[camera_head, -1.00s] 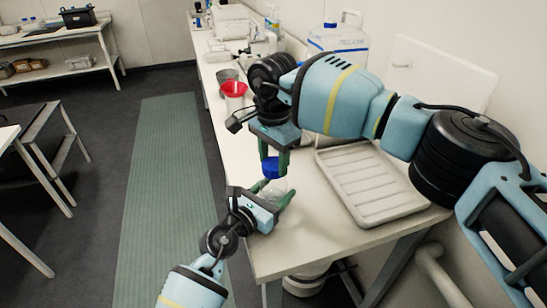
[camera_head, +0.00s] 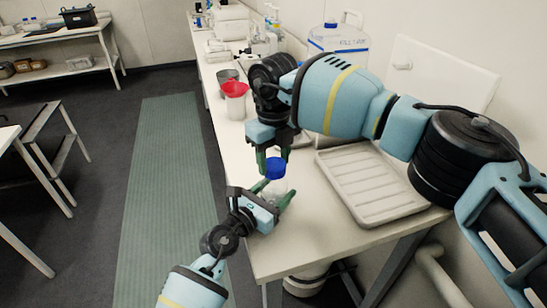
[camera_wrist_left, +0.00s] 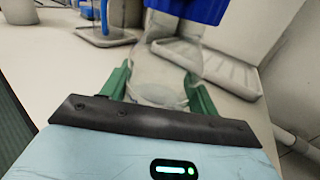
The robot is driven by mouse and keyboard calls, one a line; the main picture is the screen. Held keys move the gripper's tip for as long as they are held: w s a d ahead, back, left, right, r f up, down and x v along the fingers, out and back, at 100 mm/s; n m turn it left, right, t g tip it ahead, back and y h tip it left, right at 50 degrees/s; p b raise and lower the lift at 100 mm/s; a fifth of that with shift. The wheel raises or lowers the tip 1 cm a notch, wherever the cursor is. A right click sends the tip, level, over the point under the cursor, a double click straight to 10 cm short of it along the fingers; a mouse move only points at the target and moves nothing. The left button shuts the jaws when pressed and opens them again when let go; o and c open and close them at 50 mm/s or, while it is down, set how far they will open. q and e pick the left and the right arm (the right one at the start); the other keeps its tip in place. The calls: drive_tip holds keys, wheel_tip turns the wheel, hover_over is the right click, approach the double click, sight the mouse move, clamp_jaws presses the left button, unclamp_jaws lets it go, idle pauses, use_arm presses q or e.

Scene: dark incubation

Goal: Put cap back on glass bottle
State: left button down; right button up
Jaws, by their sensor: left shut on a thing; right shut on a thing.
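The clear glass bottle (camera_head: 277,186) stands upright near the table's front end, between the green fingers of my left gripper (camera_head: 273,194), which is shut on it. The left wrist view shows the bottle's transparent body (camera_wrist_left: 165,75) between both fingers. The blue cap (camera_head: 276,169) is at the top of the bottle, and its lower part also shows in the left wrist view (camera_wrist_left: 195,8). My right gripper (camera_head: 275,158) points down from above and is shut on the cap. Whether the cap is seated on the neck cannot be told.
A ribbed pale tray (camera_head: 368,214) lies right of the bottle on the white table (camera_head: 300,249). A red funnel or cup (camera_head: 235,90) and a large clear carboy (camera_head: 338,40) stand farther back. My right arm spans the space above the tray.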

drive_tip(key=m, duration=0.6)
drive_tip(key=shift+m, duration=0.3)
drive_tip(key=m, duration=1)
drive_tip(key=shift+d+m, duration=0.1)
drive_tip(key=shift+m, duration=0.3)
drive_tip(key=m, duration=0.6)
drive_tip(key=o, duration=1)
wheel_tip(320, 180, up, 12)
use_arm(q)
drive_tip(key=shift+c, duration=1.6)
unclamp_jaws()
